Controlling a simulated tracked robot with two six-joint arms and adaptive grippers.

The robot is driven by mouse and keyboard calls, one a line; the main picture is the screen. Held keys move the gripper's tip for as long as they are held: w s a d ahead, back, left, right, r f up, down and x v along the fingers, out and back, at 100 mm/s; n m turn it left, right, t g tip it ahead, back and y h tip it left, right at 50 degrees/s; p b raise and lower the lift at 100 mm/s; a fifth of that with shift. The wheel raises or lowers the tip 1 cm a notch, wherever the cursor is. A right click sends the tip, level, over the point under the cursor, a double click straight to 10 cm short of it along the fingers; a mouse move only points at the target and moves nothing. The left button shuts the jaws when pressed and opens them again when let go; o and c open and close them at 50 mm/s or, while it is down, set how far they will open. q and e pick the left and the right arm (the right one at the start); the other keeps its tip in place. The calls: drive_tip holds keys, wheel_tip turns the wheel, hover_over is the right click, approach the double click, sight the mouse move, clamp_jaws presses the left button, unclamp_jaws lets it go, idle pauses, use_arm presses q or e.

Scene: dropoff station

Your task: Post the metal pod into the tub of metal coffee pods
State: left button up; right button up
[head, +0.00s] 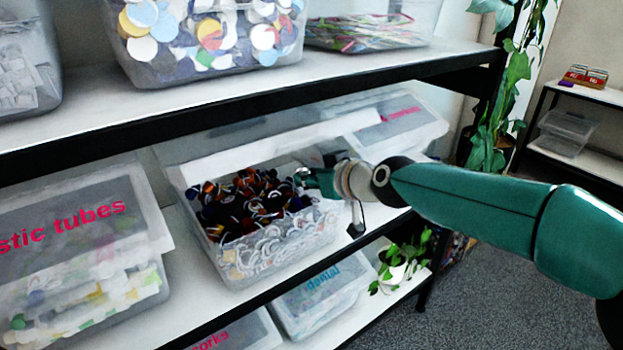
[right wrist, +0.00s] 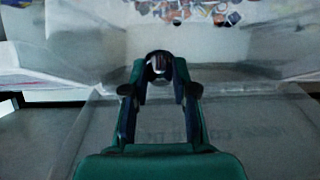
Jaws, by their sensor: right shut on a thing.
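The clear tub of coffee pods (head: 270,256) stands open on the middle shelf, filled with dark and coloured pods. My right gripper (head: 304,178) reaches in from the right and is at the tub's right rear, over or beside its edge. In the right wrist view, the gripper (right wrist: 159,72) is shut on a small shiny metal pod (right wrist: 158,63) at its fingertips. The tub's contents show beyond it at the top of that view. The pod itself is hard to make out in the head view. My left gripper is not in view.
A tub marked "stic tubes" (head: 78,255) stands to the left. The upper shelf (head: 230,90) with more tubs overhangs the back. A lidded tub with pink lettering (head: 402,128) is behind my arm. A potted plant (head: 400,270) sits on the lower shelf.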

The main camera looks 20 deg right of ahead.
drive_tip(key=o, duration=0.8)
drive_tip(key=v, duration=1.2)
drive_tip(key=shift+d+f, duration=0.1)
